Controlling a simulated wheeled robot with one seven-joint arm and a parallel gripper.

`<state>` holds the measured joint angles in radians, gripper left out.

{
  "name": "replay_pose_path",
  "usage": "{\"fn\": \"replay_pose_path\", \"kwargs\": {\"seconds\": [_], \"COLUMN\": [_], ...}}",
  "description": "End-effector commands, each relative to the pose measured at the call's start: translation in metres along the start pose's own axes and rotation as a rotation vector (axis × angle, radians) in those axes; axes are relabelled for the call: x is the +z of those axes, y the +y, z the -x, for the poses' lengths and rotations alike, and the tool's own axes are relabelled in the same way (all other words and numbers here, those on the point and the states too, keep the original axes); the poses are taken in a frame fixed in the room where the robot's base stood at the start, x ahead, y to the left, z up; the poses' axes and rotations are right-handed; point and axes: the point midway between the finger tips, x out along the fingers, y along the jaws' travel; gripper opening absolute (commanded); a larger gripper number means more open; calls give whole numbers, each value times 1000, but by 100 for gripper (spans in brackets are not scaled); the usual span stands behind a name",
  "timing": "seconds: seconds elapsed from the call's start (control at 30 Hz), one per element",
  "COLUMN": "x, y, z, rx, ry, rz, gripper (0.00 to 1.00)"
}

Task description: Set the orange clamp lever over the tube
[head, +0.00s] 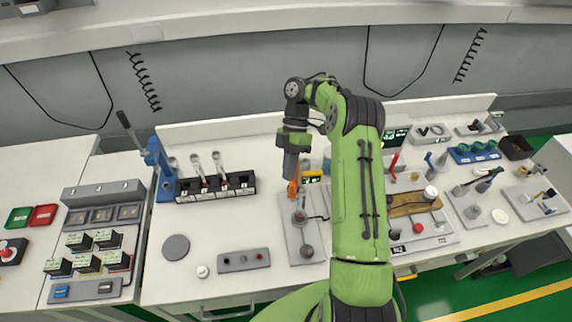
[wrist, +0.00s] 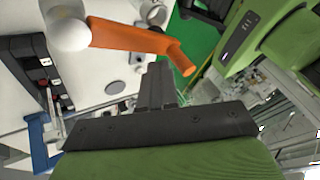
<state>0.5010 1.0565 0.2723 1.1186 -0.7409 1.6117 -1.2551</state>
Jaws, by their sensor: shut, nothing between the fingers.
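The orange clamp lever (head: 294,187) stands up from a light grey plate (head: 293,240) near the middle of the bench. In the wrist view the lever (wrist: 130,37) runs from a pale rounded end (wrist: 67,27) at upper left to a free tip just beyond my fingers. My gripper (head: 291,172) points down right at the lever's upper end. Its fingers (wrist: 158,80) are shut with nothing between them. I cannot tell whether they touch the lever. Round grey parts (head: 299,217) sit on the plate below the lever. I cannot clearly make out the tube.
A black rack with white-topped levers (head: 215,187) and a blue upright device (head: 156,170) stand to the left. A grey block (head: 243,260) and a grey disc (head: 176,248) lie at front left. My arm hides part of the bench right of the plate, where other fixtures crowd.

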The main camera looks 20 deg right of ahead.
Motion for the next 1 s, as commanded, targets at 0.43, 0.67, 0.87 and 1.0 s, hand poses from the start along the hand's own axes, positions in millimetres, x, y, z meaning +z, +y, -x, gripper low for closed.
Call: {"fn": "replay_pose_path", "kwargs": {"seconds": [0.43, 0.67, 0.87, 1.0], "x": [1, 0, 0, 0], "y": [2, 2, 2, 1], "z": [5, 47, 72, 77], "rx": [2, 6, 2, 0], "ry": [0, 0, -2, 0], "rz": [2, 2, 1, 0], "gripper": [0, 0, 0, 0]}}
